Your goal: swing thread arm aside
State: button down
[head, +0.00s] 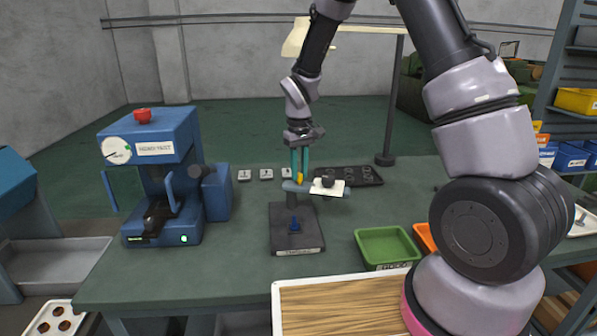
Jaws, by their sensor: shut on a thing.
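The thread arm (329,190) is a grey-blue bar with a white plate and dark knob at its right part. It sits on a post above a dark block base (297,240) on the green table. A small blue piece (295,225) stands on that base below the arm. My gripper (300,176) points straight down with teal fingers. They are shut on a small yellow peg (300,178) near the left part of the thread arm. The fingers hide part of the peg.
A blue press machine (160,170) stands left of the fixture. A dark tray (365,176) lies behind it to the right. A green bin (385,247), an orange bin (425,238) and a wood-topped tray (345,305) are at the front. A lamp post (390,110) stands at the back.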

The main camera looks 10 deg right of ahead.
jog(key=shift+w+n, duration=0.15)
jog(key=shift+n, duration=0.35)
jog(key=c, duration=0.7)
grip_release()
notch_tip(320, 180, up, 11)
jog(key=shift+f, duration=0.1)
jog(key=shift+d, duration=0.1)
